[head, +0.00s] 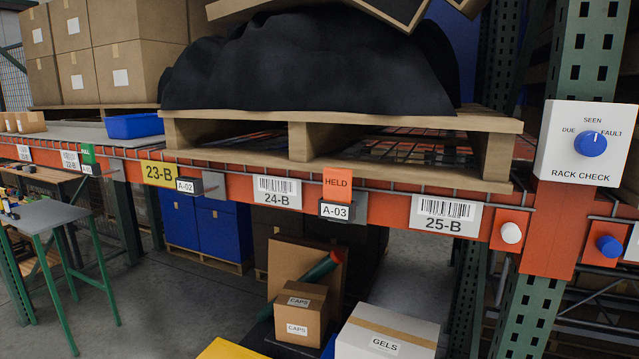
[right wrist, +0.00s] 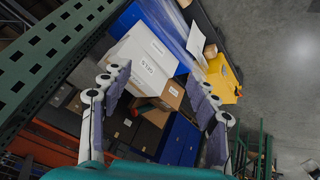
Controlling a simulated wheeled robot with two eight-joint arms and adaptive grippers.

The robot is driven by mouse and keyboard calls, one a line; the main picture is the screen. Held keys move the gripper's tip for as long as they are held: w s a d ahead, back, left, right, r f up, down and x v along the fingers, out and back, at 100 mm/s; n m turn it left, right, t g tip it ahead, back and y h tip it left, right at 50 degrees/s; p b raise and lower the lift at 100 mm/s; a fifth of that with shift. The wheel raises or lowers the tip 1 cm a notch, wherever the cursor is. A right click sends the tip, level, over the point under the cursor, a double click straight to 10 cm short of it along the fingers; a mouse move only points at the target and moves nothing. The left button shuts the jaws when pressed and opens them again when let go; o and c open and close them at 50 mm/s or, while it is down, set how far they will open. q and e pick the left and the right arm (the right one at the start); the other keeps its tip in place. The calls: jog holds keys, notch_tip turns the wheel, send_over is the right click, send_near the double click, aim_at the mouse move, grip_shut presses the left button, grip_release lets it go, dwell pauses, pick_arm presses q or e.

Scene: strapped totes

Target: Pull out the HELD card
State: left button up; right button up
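The orange HELD card (head: 337,183) stands upright on the orange rack beam in the head view. Its lower edge meets the dark holder labelled A-03 (head: 335,211), and whether it sits inside the holder is hard to tell. My right gripper (right wrist: 158,97) shows only in the right wrist view, with its two fingers spread wide apart and nothing between them. The card does not show in that view, so I cannot tell the distance between them. My left gripper is in neither view.
A pallet (head: 300,140) with a black-wrapped load sits above the beam. A rack check dial (head: 591,144) is on the right post. A green FULL card (head: 88,154) is further left. A GELS box (head: 386,335) and a CAPS box (head: 300,312) stand below the beam.

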jog(key=w+a+r+n+h+p, duration=0.1)
jog(key=w+r+n+p, duration=0.15)
jog(key=r, duration=0.25)
jog(key=w+a+r+n+t+h+p, duration=0.1)
jog(key=w+r+n+p, duration=0.1)
jog(key=r+n+p, duration=0.25)
jog(key=w+r+n+h+p, duration=0.1)
jog(key=w+r+n+p, duration=0.15)
jog(key=r, duration=0.35)
jog(key=n+t+h+p, duration=0.2)
jog(key=n+t+p, duration=0.7)
jog(key=n+p, duration=0.85)
send_near(336, 182)
jog(key=shift+n, duration=0.6)
jog(key=b+x, duration=0.2)
jog(key=x, duration=0.8)
jog(key=shift+w+d, duration=0.15)
jog(key=shift+w, duration=0.2)
jog(key=c, duration=1.1)
